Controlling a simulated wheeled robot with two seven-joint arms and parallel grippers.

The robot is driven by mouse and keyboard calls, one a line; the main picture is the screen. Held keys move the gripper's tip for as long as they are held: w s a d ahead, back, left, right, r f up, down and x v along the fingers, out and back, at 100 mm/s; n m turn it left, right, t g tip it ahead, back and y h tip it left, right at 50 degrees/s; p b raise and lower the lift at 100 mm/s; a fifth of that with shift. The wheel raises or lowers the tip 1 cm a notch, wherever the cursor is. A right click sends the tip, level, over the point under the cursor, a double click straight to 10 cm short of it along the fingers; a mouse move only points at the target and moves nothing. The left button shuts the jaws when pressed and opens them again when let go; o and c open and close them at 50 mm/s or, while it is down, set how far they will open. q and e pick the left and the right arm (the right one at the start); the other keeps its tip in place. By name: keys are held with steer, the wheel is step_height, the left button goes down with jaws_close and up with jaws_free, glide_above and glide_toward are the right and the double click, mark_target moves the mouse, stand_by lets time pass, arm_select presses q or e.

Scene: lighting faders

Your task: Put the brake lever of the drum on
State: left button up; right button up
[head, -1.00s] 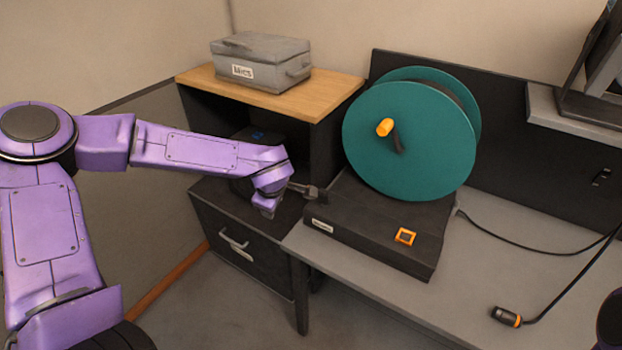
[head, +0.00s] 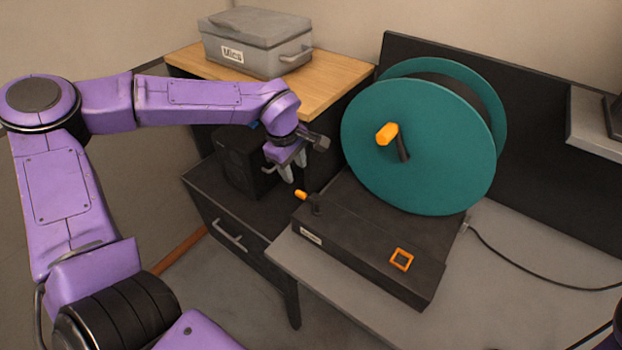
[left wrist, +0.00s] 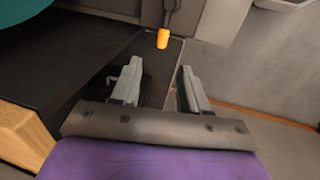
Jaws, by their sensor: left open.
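The teal drum (head: 415,165) stands on a black base (head: 370,235), with an orange-handled crank (head: 387,133) on its face. A small brake lever with an orange tip (head: 301,195) sits at the base's left end, its tip pointing left. The lever's orange tip also shows in the left wrist view (left wrist: 163,39), beyond the fingers. My left gripper (head: 293,172) is open and empty, just above and left of the lever, apart from it. In the left wrist view my two grey fingers (left wrist: 160,85) are spread wide. My right gripper does not show.
A grey labelled box (head: 257,45) stands on a wooden shelf top (head: 335,85) behind my left arm. A dark box (head: 240,165) stands on the black drawer cabinet (head: 215,205). An orange square (head: 401,259) is on the base. The grey desk (head: 500,290) is mostly clear at right front; a cable runs across it.

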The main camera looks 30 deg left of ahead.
mark_target(300, 193)
arm_select(q)
steer(key=f, duration=0.3)
steer(key=w+f, duration=0.1)
steer(key=f, duration=0.2)
steer(key=f+p, duration=0.1)
steer(key=f, duration=0.3)
steer(key=shift+w+d, duration=0.25)
steer(key=shift+w, duration=0.05)
steer(key=shift+s+r, duration=0.1)
jaws_close()
